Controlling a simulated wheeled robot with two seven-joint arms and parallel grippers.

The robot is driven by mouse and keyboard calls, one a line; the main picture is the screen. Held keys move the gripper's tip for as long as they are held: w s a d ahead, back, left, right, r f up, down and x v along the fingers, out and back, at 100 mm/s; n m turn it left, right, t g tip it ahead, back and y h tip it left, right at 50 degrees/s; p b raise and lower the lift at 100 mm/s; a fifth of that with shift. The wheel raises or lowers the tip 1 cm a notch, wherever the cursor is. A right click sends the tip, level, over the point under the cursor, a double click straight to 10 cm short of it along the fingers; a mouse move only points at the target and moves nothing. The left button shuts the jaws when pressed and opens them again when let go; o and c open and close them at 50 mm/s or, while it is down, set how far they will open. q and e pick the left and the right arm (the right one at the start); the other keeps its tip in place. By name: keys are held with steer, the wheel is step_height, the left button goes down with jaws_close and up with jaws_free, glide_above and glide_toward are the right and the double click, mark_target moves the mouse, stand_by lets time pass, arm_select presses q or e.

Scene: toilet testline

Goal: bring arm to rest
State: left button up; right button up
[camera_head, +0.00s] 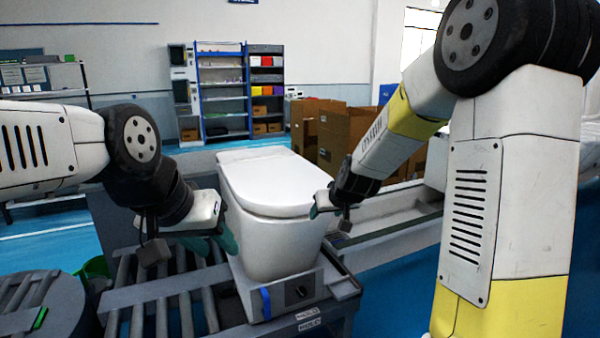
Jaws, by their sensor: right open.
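A white toilet (270,215) with a closed lid stands upright in the middle of the head view, on a grey fixture plate (337,283). My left gripper (222,240), with teal fingers, is by the toilet's left side; whether it touches the bowl or how far its fingers are apart is unclear. My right gripper (319,208) is at the toilet's right side, near the lid's edge. It is open, and its fingertips are partly hidden. I see nothing held in it.
A roller conveyor (180,310) runs under and left of the fixture. A round grey unit (38,305) and a green bin (96,267) are at lower left. Cardboard boxes (340,132) and a shelf rack (223,92) stand behind. Blue floor (395,280) shows at the right.

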steer(key=s+d+r, duration=0.2)
steer(key=s+r, duration=0.1)
steer(key=s, duration=0.7)
steer(key=s+d+r+m+g, duration=0.1)
steer(key=s+d+r, duration=0.1)
steer(key=s, duration=0.7)
steer(key=s+d+r+m+g, duration=0.1)
steer(key=s+d+r, duration=0.2)
steer(key=s, duration=0.7)
steer(key=shift+s+r, duration=0.3)
steer(key=shift+r, duration=0.65)
